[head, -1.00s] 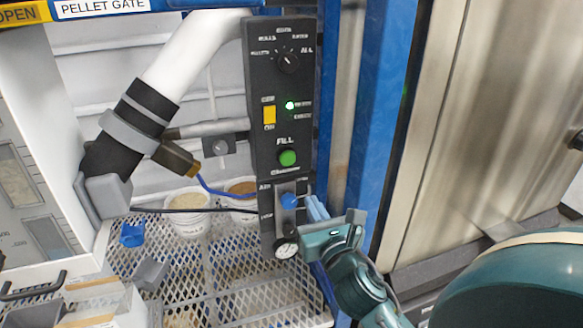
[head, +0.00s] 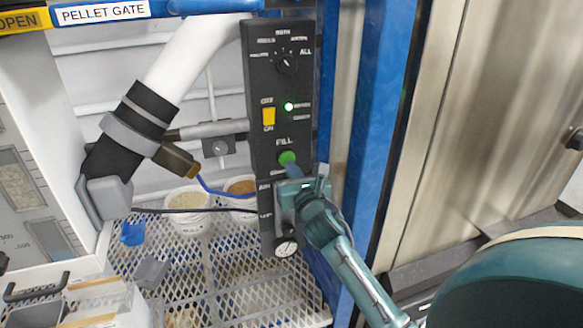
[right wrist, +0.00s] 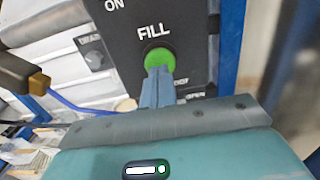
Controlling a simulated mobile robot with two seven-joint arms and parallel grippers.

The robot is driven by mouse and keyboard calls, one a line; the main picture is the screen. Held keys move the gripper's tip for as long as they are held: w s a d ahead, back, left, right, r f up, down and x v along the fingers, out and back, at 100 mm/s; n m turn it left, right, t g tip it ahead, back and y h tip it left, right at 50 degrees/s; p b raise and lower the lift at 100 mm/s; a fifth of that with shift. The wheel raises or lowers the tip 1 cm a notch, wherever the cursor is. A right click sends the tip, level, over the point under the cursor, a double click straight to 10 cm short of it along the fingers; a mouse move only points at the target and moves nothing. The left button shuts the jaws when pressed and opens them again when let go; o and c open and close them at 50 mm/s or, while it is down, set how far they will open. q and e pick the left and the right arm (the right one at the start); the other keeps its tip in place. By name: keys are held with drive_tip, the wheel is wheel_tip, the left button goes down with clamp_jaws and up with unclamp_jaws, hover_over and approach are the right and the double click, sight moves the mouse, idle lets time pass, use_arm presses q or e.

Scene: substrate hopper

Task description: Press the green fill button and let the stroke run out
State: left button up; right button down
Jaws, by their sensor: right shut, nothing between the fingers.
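The green fill button (head: 287,157) sits below the FILL label on the black control panel (head: 263,131). It also shows in the right wrist view (right wrist: 160,57), round and bright green. My right gripper (head: 289,169) is shut and empty, with its blue-grey fingertips (right wrist: 158,75) at the lower edge of the button. The fingers overlap the button's lower part in both views; I cannot tell whether they touch it or how far it is pushed in. A green lamp (head: 289,106) is lit on the panel. My left gripper is not in view.
A yellow switch (head: 268,116) and a rotary knob (head: 287,63) sit higher on the panel. A gauge (head: 286,247) is below my right gripper. White buckets (head: 187,224) stand on the mesh shelf (head: 225,285). A blue post (head: 375,130) rises close on the right.

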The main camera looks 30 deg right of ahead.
drive_tip(key=shift+w, duration=0.3)
